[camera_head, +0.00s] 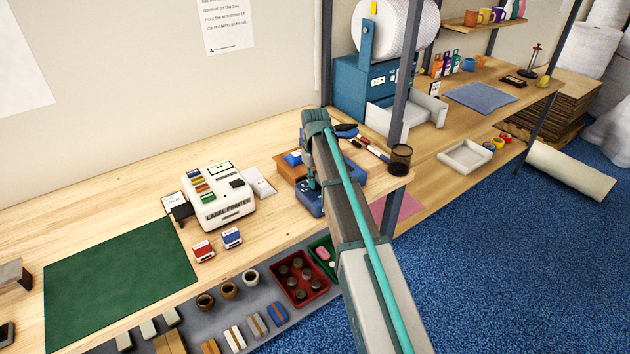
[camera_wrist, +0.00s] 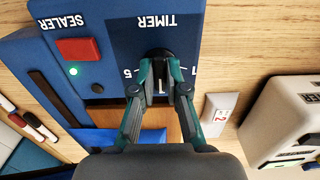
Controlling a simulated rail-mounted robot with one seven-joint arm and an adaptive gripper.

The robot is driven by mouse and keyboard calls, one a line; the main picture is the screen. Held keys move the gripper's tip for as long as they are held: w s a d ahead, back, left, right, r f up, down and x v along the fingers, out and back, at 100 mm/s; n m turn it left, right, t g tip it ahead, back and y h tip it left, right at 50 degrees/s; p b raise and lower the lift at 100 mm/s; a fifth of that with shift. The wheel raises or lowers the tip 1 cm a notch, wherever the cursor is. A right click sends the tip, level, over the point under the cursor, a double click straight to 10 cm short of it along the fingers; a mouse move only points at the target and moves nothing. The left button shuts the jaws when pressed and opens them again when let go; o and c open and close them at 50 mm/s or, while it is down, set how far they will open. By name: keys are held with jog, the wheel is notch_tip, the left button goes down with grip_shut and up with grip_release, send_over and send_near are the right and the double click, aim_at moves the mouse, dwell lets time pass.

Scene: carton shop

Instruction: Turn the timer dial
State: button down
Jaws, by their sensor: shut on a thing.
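The timer dial (camera_wrist: 158,53) is a black knob on the blue sealer's dark TIMER panel (camera_wrist: 125,38) in the wrist view. The panel carries the marks 5 and 1 on either side of the knob. My gripper (camera_wrist: 162,80) is shut on the dial, with one teal finger at each side. The fingers hide part of the knob, and I cannot read its exact setting. A red button (camera_wrist: 78,50) and a lit green lamp (camera_wrist: 73,71) sit beside the panel. In the head view, my arm covers much of the blue sealer (camera_head: 311,204) and hides the dial.
A white label printer (camera_head: 213,195) stands left of the sealer, with a small card (camera_head: 262,183) between them. Pens (camera_head: 366,144) lie behind, and a dark mesh cup (camera_head: 400,160) stands at the right by a rack post. The green mat (camera_head: 120,270) is clear.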

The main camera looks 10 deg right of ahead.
dwell(0.4)
jog(key=c, duration=1.2)
grip_release()
jog(key=shift+r, duration=0.15)
notch_tip(320, 180, up, 12)
jog(key=shift+f, duration=0.1)
jog(key=shift+d, duration=0.1)
